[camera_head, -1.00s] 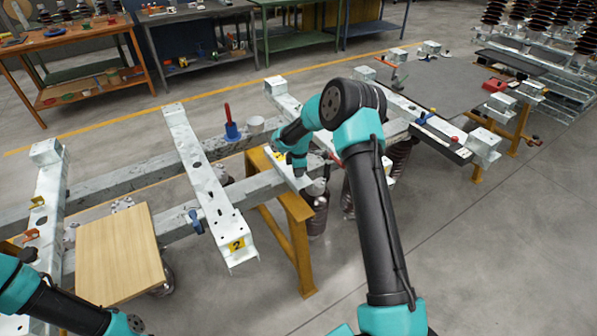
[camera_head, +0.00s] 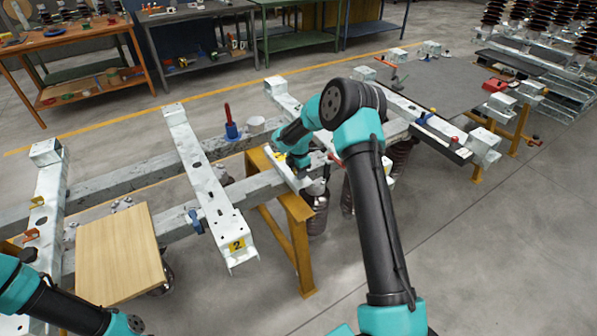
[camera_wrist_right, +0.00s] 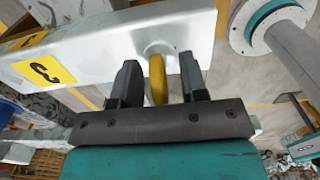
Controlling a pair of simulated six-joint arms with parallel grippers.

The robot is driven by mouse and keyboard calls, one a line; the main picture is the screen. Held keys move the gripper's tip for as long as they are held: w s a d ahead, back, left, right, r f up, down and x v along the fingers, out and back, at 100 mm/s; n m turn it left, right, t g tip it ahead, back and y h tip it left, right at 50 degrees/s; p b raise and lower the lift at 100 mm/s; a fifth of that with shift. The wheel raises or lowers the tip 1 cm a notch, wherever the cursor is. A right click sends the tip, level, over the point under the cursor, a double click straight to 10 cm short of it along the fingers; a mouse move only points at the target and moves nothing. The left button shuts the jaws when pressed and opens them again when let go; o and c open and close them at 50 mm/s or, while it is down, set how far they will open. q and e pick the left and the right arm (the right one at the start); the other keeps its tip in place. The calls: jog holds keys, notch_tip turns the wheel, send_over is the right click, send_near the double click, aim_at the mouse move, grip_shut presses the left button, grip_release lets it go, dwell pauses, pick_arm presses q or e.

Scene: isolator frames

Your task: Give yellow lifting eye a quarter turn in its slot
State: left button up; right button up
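The yellow lifting eye (camera_wrist_right: 158,76) shows in the right wrist view, upright and seen nearly edge-on, at a round hole in the white steel beam marked 3 (camera_wrist_right: 110,48). My right gripper (camera_wrist_right: 159,64) is open, with one dark finger on each side of the eye and a gap visible on both sides. In the head view my right gripper (camera_head: 298,162) is over the near end of that beam, and the eye cannot be made out behind it. Of my left arm only links show at the lower left; its gripper is out of view.
Beam 2 (camera_head: 205,175) lies to the left, with a blue clamp (camera_head: 195,220) beside it. A wooden board (camera_head: 118,255) lies farther left. A blue-based, red-handled tool (camera_head: 231,125) stands behind. A yellow trestle (camera_head: 295,235) supports the frame. Floor at the front is clear.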

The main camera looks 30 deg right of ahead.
notch_tip(320, 180, up, 18)
jog(key=shift+f, duration=0.25)
dwell(0.6)
jog(key=s+a+f+m+y, duration=0.2)
jog(key=s+a+f+m, duration=0.3)
jog(key=f, duration=0.5)
jog(key=s+a+f+m+y, duration=0.1)
jog(key=s+a+f+m, duration=0.2)
jog(key=s+a+f, duration=0.55)
jog(key=s+a+f+m, duration=0.3)
jog(key=s+m, duration=0.3)
jog(key=s, duration=0.3)
jog(key=s+a+f+m, duration=0.3)
jog(key=s+f+m, duration=0.3)
jog(key=s, duration=0.4)
jog(key=shift+s+f+t+y, duration=0.15)
jog(key=shift+f+t+y, duration=0.05)
jog(key=shift+t+y, duration=0.2)
